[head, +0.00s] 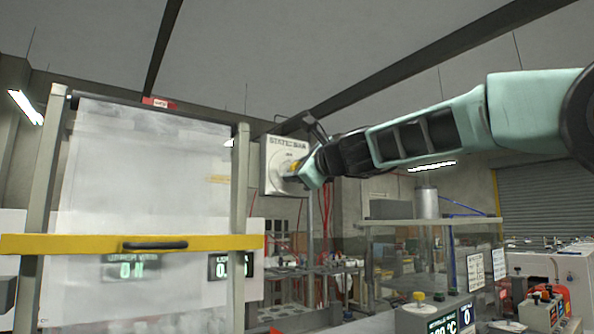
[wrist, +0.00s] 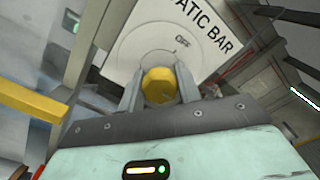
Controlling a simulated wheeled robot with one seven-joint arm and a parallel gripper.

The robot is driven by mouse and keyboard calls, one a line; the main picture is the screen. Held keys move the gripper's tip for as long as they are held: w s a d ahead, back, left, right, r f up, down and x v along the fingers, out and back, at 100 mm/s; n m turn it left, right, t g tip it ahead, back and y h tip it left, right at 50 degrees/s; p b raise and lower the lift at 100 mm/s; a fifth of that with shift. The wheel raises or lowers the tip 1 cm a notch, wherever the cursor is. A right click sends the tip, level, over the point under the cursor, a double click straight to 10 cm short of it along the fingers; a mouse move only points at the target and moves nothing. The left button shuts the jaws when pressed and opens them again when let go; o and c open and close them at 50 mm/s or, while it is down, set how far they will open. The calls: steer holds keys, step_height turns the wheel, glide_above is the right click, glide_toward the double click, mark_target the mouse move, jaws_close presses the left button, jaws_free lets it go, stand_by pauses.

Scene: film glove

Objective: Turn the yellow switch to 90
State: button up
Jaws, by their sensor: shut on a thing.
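The yellow switch (wrist: 159,86) sits on a round grey dial plate on the white static bar box (wrist: 205,18). The word OFF shows on the dial just beyond the switch in the wrist view. My gripper (wrist: 158,84) has one finger on each side of the switch and is shut on it. In the head view the box (head: 276,150) is mounted beside the tall frame, and my gripper (head: 300,172) reaches it from the right. There, the switch is mostly hidden behind my gripper. Any 90 mark is not readable.
A tall frame with a clear sheet (head: 140,160) and a yellow crossbar (head: 60,244) with a black handle stands left of the box. A clear-walled machine (head: 430,225) stands at the right. Red push buttons (head: 546,295) show at the lower right.

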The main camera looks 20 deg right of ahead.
steer(key=shift+f, duration=0.1)
steer(key=o, duration=1)
steer(key=shift+c, duration=0.2)
steer(key=b+v, duration=0.7)
steer(key=v, duration=1)
steer(key=shift+s, duration=0.2)
steer(key=shift+d, duration=0.1)
